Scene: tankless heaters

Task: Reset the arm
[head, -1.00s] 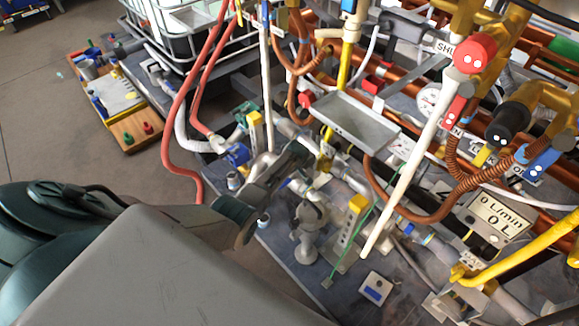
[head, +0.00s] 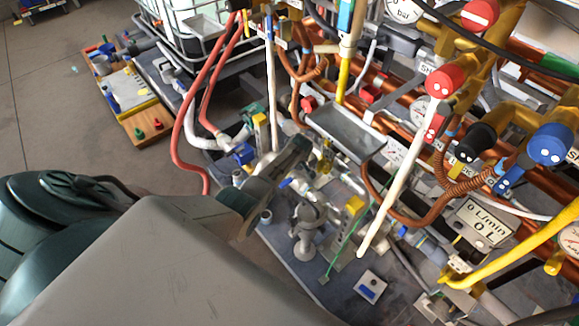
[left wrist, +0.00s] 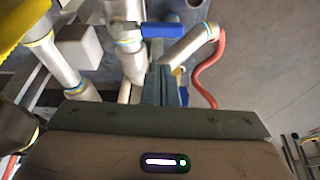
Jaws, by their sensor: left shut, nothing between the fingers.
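My left arm (head: 170,255) comes in from the lower left of the head view. Its gripper (head: 300,146) is dark grey and reaches in among the pipes, close to the white hose and the grey fittings. In the left wrist view the narrow fingers (left wrist: 165,85) are together with nothing between them. They point at a grey pipe with a blue lever (left wrist: 162,30), but I cannot tell whether they touch it. The fingertips are partly hidden among the fittings in the head view. My right gripper is in neither view.
Pipes and valves crowd the right, with a red knob (head: 445,80), a black knob (head: 478,142) and a blue knob (head: 550,145). A red hose (head: 187,120) runs left of the gripper. A wooden board (head: 146,122) lies on the open floor at the left.

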